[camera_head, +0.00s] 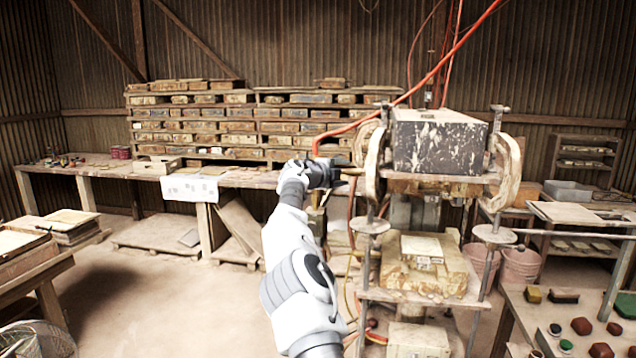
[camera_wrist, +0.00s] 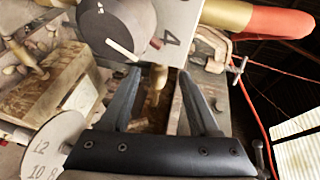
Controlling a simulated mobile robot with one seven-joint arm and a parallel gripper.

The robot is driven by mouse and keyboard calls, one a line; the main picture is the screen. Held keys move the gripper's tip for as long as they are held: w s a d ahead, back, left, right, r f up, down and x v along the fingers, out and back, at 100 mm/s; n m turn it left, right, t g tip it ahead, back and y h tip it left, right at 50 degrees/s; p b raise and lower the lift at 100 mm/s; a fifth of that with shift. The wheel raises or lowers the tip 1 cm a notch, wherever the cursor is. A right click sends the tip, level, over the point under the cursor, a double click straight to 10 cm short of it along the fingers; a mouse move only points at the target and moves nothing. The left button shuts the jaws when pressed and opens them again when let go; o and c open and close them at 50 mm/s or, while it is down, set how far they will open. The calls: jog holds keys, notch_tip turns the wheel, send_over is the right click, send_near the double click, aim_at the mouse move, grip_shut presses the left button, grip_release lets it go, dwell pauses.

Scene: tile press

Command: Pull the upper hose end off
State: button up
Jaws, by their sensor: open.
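The upper hose is a thick orange-red hose (camera_head: 424,82) that comes down from the upper right and bends down just behind my gripper in the head view. In the wrist view its red end (camera_wrist: 275,22) meets a brass-coloured coupling (camera_wrist: 227,14) at the top right, outside my fingers. My gripper (camera_head: 343,170) is at the left side of the press (camera_head: 440,145). Its two fingers (camera_wrist: 159,72) are apart in the wrist view. A small tan, rounded stub (camera_wrist: 158,77) shows between the fingertips; I cannot tell whether they touch it. In the head view my gripper hides the hose's lower end.
A numbered round dial (camera_wrist: 57,147) and a dark cylinder (camera_wrist: 116,24) are close to my fingers. A plate marked 4 (camera_wrist: 170,35) stands beyond them. Thin red cords hang above the press. Open floor (camera_head: 190,300) lies to the left.

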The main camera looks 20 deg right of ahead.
jog(key=b+v, duration=0.8)
jog(key=v, duration=0.7)
jog(key=shift+s+a, duration=0.2)
